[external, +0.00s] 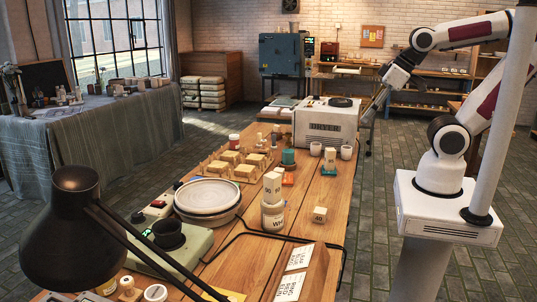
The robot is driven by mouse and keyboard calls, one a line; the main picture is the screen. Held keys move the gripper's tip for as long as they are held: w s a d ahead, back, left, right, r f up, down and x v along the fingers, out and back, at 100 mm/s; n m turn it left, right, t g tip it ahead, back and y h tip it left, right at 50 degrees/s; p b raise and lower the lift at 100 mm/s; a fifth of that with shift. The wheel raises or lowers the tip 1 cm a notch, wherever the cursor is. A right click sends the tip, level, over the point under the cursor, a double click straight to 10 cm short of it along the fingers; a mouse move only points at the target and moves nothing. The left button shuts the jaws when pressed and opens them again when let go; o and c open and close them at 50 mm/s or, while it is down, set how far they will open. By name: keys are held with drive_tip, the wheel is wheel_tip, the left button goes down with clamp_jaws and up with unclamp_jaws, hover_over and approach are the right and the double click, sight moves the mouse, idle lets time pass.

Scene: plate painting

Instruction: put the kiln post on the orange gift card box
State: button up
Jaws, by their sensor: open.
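A small cream block marked with a number, which looks like a kiln post (320,214), stands alone on the wooden table, right of the white jar. I cannot tell which post the task means. A small flat orange item (288,179), possibly the gift card box, lies on the table behind the jar; the jar's posts are close to it. My gripper (371,112) is open, up in the air beyond the table's right edge, apart from all of these.
The wooden table (235,262) also bears a white jar (273,217), a round banding wheel (207,197), a teal cup (288,157), white cups (346,152) and a white machine (326,122) at the far end. A black lamp (72,225) stands in the left foreground.

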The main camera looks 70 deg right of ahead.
sight(280, 169)
drive_tip(key=shift+s+a+r, duration=0.1)
drive_tip(key=shift+s+a, duration=0.15)
drive_tip(key=shift+s, duration=0.5)
drive_tip(key=shift+s+a+r, duration=0.1)
drive_tip(key=shift+s+a, duration=0.1)
drive_tip(key=shift+s, duration=0.55)
drive_tip(key=shift+o, duration=0.5)
